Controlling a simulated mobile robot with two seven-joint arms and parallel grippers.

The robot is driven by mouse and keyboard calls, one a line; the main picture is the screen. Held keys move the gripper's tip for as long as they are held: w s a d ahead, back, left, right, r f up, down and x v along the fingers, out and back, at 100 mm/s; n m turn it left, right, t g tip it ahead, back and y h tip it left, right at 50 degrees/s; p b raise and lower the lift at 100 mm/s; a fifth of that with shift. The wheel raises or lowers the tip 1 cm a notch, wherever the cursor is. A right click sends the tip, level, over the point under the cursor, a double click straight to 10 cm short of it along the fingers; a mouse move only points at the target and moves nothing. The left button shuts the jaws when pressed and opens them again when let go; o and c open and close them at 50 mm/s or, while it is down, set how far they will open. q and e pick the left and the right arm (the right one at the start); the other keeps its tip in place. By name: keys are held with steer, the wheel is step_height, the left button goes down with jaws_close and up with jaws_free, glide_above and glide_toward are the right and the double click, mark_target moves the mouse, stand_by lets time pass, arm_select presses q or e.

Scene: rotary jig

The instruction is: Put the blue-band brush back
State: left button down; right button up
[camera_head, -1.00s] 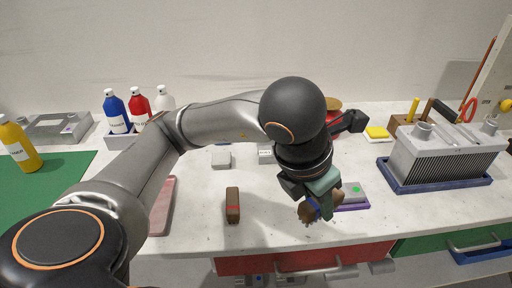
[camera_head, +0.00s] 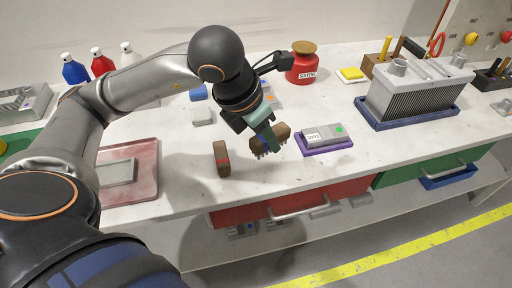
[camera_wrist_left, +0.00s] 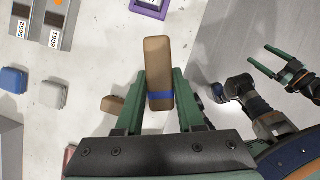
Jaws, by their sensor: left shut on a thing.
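The blue-band brush (camera_head: 271,138) has a brown wooden block, a blue band and bristles that point down in the head view. My left gripper (camera_head: 264,136) is shut on it across the band. In the left wrist view the brush (camera_wrist_left: 157,62) stands between the two green fingers (camera_wrist_left: 160,100). It appears to be held above the bench near its front edge. A brush with a red band (camera_head: 221,160) stands on the bench just to the left. My right gripper (camera_wrist_left: 272,64) shows at the right of the left wrist view, its green fingers apart and empty.
A grey box on a purple tray (camera_head: 324,150) lies just right of the held brush. A finned grey block on a blue tray (camera_head: 379,124) stands farther right. A red jar (camera_head: 304,68) is behind. The red drawer (camera_head: 240,214) is below.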

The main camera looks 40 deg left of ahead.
arm_select(q)
glide_above(256, 160)
steer(key=f, duration=0.5)
steer(key=shift+s+d+f+b, duration=0.15)
steer(key=shift+d+f+b, duration=0.05)
steer(key=shift+d+b, duration=0.1)
steer(key=f, duration=0.3)
steer(key=shift+w+a+f, duration=0.1)
steer(key=shift+w+a, duration=0.1)
steer(key=shift+a, duration=0.2)
steer(key=shift+f, duration=0.25)
steer(key=shift+f, duration=0.2)
steer(key=c, duration=0.5)
jaws_free()
steer(key=shift+r, duration=0.1)
